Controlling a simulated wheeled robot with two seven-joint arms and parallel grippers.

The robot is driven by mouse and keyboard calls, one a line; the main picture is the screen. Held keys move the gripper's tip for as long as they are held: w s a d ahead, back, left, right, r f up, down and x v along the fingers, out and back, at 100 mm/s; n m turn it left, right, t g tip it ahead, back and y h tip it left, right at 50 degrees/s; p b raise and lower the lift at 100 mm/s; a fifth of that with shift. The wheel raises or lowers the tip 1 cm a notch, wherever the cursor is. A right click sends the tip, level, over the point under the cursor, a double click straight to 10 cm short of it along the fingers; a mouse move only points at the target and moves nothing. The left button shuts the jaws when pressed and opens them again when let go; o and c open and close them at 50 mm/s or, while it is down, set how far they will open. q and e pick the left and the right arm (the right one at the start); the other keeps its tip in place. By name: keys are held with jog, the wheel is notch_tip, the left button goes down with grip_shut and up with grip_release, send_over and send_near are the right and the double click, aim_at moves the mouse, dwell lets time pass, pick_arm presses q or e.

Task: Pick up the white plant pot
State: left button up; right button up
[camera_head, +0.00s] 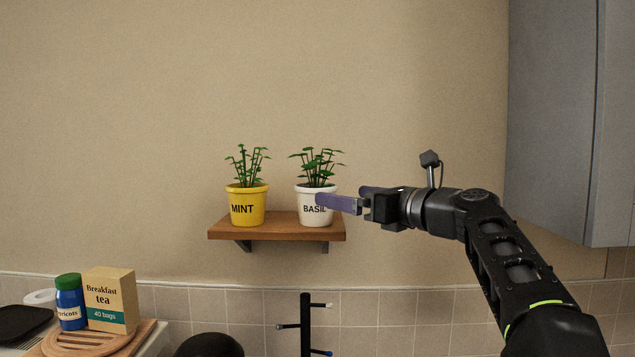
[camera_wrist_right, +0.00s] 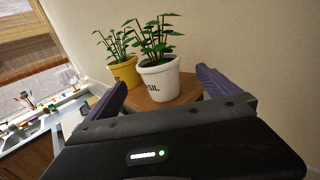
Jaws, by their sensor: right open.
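The white plant pot (camera_head: 314,216), marked BASIL and holding a green plant, stands upright at the right end of a small wooden wall shelf (camera_head: 276,233). In the right wrist view the white pot (camera_wrist_right: 159,82) is ahead, between the lines of the two purple fingers. My right gripper (camera_head: 338,197) comes from the right and is open, with one finger in front of the pot's right side in the head view. I cannot tell whether it touches. In the wrist view the space between the fingers looks empty. My left gripper is not in view.
A yellow pot (camera_head: 246,208) marked MINT stands close left of the white pot on the same shelf. A grey cabinet (camera_head: 555,120) hangs at the right. Below are a tea box (camera_head: 110,298), a blue jar (camera_head: 70,305) and a black mug stand (camera_head: 305,325). The wall above is clear.

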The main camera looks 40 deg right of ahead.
aim_at(331, 191)
jog(key=shift+w+a+r+p, duration=0.15)
jog(key=shift+w+p, duration=0.35)
jog(key=shift+w, duration=0.75)
jog(key=shift+w+a+p, duration=0.1)
jog(key=shift+w+p, duration=0.25)
jog(key=shift+w, duration=0.1)
jog(key=w+p, duration=0.1)
jog(key=w, duration=0.2)
jog(key=shift+w+a+p, duration=0.1)
jog(key=shift+w+p, duration=0.2)
jog(key=shift+p, duration=0.05)
jog(key=shift+w, duration=0.35)
